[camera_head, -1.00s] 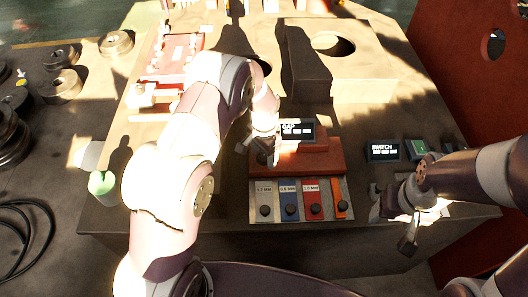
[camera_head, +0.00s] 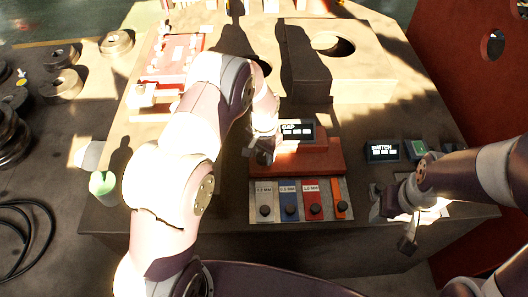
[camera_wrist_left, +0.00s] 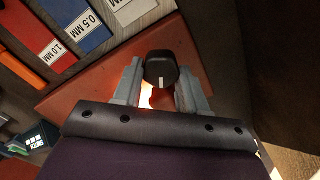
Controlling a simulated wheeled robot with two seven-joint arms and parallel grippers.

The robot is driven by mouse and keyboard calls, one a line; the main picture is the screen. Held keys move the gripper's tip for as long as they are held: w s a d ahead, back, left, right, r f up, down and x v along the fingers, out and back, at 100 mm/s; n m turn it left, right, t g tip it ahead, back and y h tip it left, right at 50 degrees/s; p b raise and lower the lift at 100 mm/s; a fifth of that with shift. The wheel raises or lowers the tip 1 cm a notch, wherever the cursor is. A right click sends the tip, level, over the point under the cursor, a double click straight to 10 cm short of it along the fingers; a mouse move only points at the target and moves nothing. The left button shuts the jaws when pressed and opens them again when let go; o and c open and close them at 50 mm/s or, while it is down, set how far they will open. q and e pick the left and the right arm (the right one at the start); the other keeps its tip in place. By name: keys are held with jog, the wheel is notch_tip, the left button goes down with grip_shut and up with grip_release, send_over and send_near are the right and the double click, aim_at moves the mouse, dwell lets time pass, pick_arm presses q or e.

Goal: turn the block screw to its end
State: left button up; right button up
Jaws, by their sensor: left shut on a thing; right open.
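The block screw shows in the left wrist view as a dark round knob (camera_wrist_left: 161,68) with a white mark on its face. My left gripper (camera_head: 262,153) is shut on it, one finger on each side, also seen in the left wrist view (camera_wrist_left: 161,80). In the head view the knob is hidden by my gripper, at the left end of the red block (camera_head: 310,158). A display labelled GAP (camera_head: 297,131) stands behind the block; its digits are too small to read. My right gripper (camera_head: 393,222) is open and empty near the table's front right edge.
Several coloured gauge strips with dark knobs lie in a tray (camera_head: 257,184) in front of the red block. A SWITCH display (camera_head: 382,152) and a green button box (camera_head: 416,149) stand at right. A large block with a hole (camera_head: 362,75) stands behind.

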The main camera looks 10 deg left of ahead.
aim_at(263, 156)
pick_arm(q)
jog(key=n, duration=0.5)
jog(key=shift+p, duration=0.35)
jog(key=shift+w+n, duration=0.1)
jog(key=shift+n, duration=0.2)
jog(key=o, duration=1.1)
jog(key=shift+c, duration=0.2)
notch_tip(263, 156, up, 13)
jog(key=shift+b, duration=0.35)
jog(key=shift+a+f, duration=0.1)
jog(key=s+a+r, duration=0.2)
jog(key=s, duration=0.8)
jog(key=s+a+r+m+t+p, duration=0.1)
jog(key=s+a+r, duration=0.1)
jog(key=s, duration=0.8)
